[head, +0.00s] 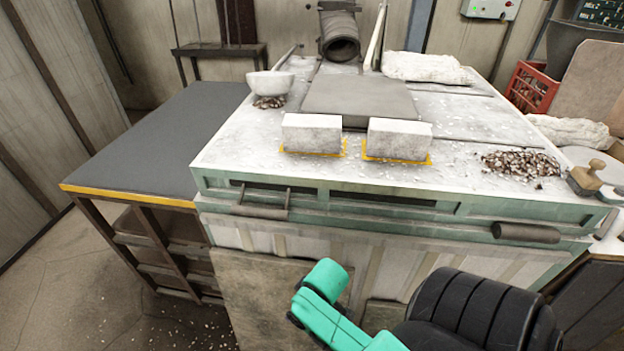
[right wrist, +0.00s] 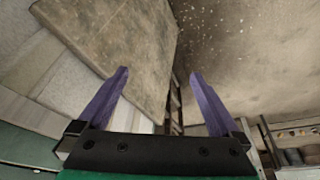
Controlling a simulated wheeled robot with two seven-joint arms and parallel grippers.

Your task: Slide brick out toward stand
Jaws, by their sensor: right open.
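Two pale, flat-topped bricks sit side by side near the front edge of the white bench (head: 470,205): a left brick (head: 312,135) and a right brick (head: 399,140). Yellow markings show around their bases. A dark-topped stand (head: 150,135) with a yellow front edge adjoins the bench on the left, and its top is bare. My right gripper (right wrist: 158,75) is open and empty in the right wrist view, beside the bench's front panel and over the floor. No brick shows in that view. My left gripper is in neither view.
A grey slab (head: 360,97) lies behind the bricks. A white bowl (head: 270,84) stands at the bench's left, and a pile of brown chips (head: 520,162) lies at right. Handles (head: 260,207) project from the bench front. A red crate (head: 530,87) is at far right.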

